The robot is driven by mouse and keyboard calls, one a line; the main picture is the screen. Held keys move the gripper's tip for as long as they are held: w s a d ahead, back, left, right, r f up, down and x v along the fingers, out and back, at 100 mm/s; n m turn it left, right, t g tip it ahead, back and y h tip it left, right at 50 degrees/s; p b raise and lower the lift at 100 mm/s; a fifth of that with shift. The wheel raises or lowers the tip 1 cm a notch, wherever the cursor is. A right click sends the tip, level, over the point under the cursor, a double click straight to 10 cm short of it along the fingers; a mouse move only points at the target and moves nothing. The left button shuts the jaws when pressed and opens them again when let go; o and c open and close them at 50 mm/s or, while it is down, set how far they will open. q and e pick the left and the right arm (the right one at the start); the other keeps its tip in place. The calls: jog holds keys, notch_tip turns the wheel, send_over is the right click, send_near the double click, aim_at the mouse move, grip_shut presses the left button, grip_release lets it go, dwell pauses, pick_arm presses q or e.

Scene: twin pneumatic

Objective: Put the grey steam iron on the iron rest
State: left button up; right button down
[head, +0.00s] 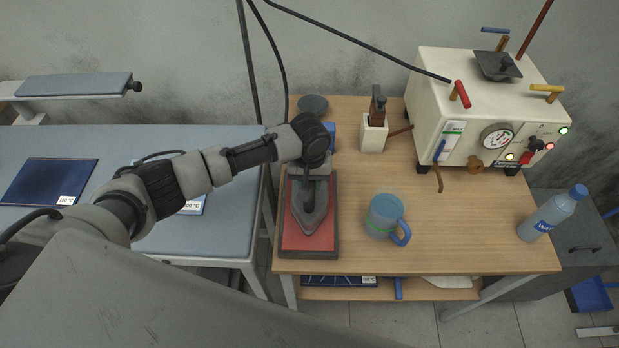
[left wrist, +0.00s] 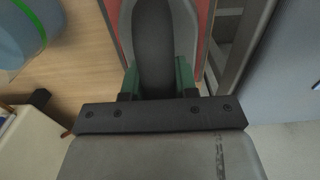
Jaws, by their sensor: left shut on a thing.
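The grey steam iron (head: 311,216) is over the red iron rest (head: 308,241) with its dark frame, at the left side of the wooden table. Its pointed end faces the near edge. I cannot tell whether its sole touches the red surface. My left gripper (head: 312,178) is over the iron's rear and shut on its handle. In the left wrist view the dark handle of the iron (left wrist: 154,45) sits between the green fingertips of my left gripper (left wrist: 157,78). Part of the iron rest (left wrist: 203,22) shows beside it. My right gripper is not in view.
A blue mug (head: 384,215) stands right of the rest. A cream boiler (head: 440,85) stands at the back right, with a white holder (head: 373,135) beside it. A water bottle (head: 551,213) is at the right edge. A padded ironing board (head: 225,228) adjoins on the left.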

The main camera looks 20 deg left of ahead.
pick_arm(q)
jog(key=o, duration=0.7)
jog(key=shift+o, duration=1.3)
jog(key=shift+s, duration=0.1)
jog(key=shift+r, duration=0.55)
notch_tip(320, 180, up, 11)
jog(key=shift+r+b, duration=0.1)
jog(key=shift+b, duration=1.05)
